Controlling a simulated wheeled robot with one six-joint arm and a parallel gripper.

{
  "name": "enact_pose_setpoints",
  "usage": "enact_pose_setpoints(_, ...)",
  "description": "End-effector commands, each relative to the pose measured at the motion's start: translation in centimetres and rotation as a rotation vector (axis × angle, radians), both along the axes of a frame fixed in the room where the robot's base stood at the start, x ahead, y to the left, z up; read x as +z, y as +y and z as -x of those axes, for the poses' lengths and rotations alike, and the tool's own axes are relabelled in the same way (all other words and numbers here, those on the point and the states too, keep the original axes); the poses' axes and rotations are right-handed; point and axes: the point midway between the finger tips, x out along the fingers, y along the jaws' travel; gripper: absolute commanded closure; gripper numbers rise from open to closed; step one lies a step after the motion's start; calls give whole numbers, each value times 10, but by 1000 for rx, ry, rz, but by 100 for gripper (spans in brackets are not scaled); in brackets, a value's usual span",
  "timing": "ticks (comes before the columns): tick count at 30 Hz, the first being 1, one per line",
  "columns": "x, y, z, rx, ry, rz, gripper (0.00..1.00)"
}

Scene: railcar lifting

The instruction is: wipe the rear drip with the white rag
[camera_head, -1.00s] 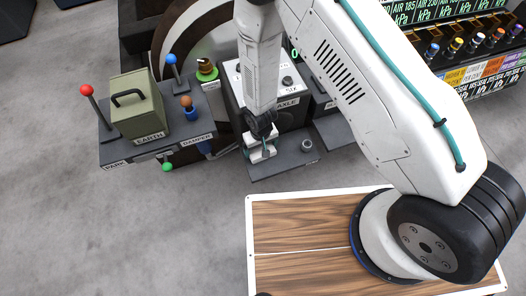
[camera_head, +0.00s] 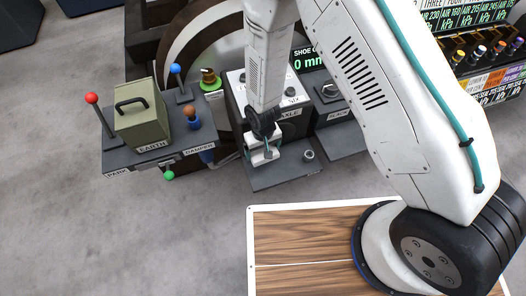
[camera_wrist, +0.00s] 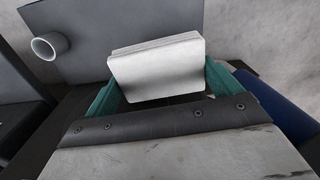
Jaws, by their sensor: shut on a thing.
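My gripper (camera_head: 265,153) is shut on the white rag (camera_wrist: 157,68), a folded pale block between the teal fingers in the wrist view. In the head view the gripper is over the left part of a dark grey shelf (camera_head: 290,172) in front of the axle box. Whether the rag touches the shelf cannot be told. The rear drip cannot be made out in either view.
A small grey cup (camera_head: 309,155) stands on the shelf, right of the gripper; it also shows in the wrist view (camera_wrist: 48,46). A green EARTH box (camera_head: 142,120) and several coloured-knob levers stand at left. A wood-topped board (camera_head: 300,230) lies in front.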

Motion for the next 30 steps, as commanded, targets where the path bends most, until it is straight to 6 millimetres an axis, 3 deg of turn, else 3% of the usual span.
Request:
enact_pose_setpoints(10,3,1,-2,0,-4,-3,28)
enact_pose_setpoints(21,30,1,-2,0,-5,-3,28)
enact_pose_setpoints(30,32,1,-2,0,-5,-3,28)
